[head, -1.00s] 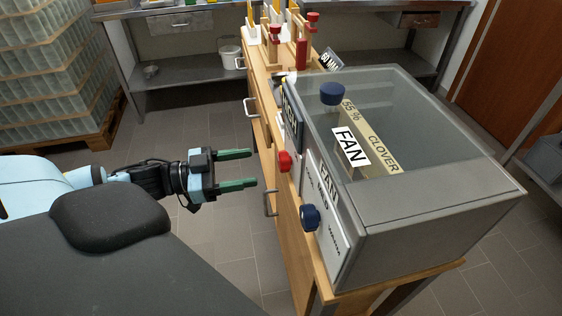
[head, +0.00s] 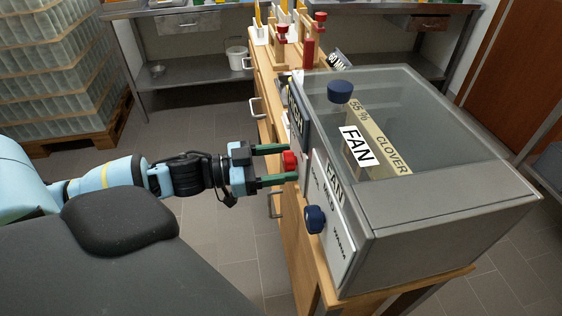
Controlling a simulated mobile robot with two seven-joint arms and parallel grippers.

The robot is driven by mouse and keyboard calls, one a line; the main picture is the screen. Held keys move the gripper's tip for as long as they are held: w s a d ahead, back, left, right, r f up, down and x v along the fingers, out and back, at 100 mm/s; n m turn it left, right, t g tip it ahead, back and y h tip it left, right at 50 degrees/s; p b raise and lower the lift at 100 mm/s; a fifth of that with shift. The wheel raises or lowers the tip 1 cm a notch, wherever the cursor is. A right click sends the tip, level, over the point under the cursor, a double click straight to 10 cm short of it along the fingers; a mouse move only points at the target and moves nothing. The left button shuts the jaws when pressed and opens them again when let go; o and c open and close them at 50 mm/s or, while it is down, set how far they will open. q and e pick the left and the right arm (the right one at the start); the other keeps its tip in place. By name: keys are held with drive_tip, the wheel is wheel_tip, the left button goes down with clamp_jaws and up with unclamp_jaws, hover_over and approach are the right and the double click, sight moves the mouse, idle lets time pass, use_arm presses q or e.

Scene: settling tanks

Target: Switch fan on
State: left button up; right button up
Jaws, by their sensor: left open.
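The grey tank box (head: 450,215) with a clear lid stands on a wooden bench. A white FAN label (head: 357,146) shows on it. Its left side has a panel marked FAN (head: 335,235) with a dark blue knob (head: 315,219) low on it. A red knob (head: 289,160) sticks out farther along that side. My left gripper (head: 279,164) is open, with its two green fingers on either side of the red knob, as seen from here. Whether they touch it cannot be told. My right gripper is not in view.
Another blue knob (head: 340,91) sits on top of the box. Red-capped wooden stands (head: 308,45) stand farther back on the bench (head: 262,75). Drawer handles (head: 273,205) stick out from the bench side.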

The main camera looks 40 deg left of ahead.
use_arm(q)
drive_tip(key=shift+w, duration=0.1)
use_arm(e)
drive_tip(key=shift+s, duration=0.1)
use_arm(q)
drive_tip(key=shift+c, duration=0.7)
drive_tip(key=shift+d, duration=0.1)
drive_tip(key=c, duration=0.8)
drive_tip(key=shift+c, duration=0.2)
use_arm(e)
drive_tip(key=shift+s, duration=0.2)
